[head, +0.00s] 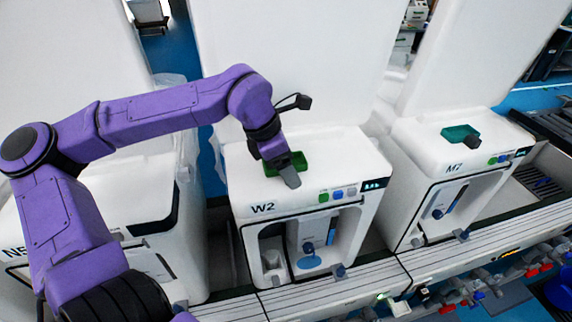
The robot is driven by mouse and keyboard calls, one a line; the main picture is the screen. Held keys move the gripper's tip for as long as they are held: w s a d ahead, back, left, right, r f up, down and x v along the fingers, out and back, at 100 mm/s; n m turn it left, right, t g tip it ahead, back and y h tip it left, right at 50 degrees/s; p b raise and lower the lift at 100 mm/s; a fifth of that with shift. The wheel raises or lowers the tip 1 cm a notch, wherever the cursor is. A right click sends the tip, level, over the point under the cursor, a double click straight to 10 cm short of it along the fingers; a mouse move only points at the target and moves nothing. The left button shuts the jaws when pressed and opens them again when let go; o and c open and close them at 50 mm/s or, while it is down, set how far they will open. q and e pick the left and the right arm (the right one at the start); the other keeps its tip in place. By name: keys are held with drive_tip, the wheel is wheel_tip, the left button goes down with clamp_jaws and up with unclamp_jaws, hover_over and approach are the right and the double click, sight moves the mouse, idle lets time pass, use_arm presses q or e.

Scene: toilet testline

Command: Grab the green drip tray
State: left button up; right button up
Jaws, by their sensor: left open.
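A green drip tray (299,159) sits on top of the white W2 machine (345,158), in the middle of the view. My left gripper (287,180) reaches down over the tray's left part from the purple arm and is open. Its fingers hide part of the tray, and I cannot tell whether they touch it. A second, teal-green tray (458,132) lies on the M2 machine (415,133) at the right, with a dark piece at its edge. My right gripper does not show.
Another white machine (120,190) stands at the left, partly behind my arm. Tall white panels (290,60) rise behind the machines. A grey slatted ledge (450,250) runs along the front, with small coloured parts below it at the right.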

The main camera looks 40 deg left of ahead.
use_arm(q)
clamp_jaws()
drive_tip(key=shift+r, duration=0.15)
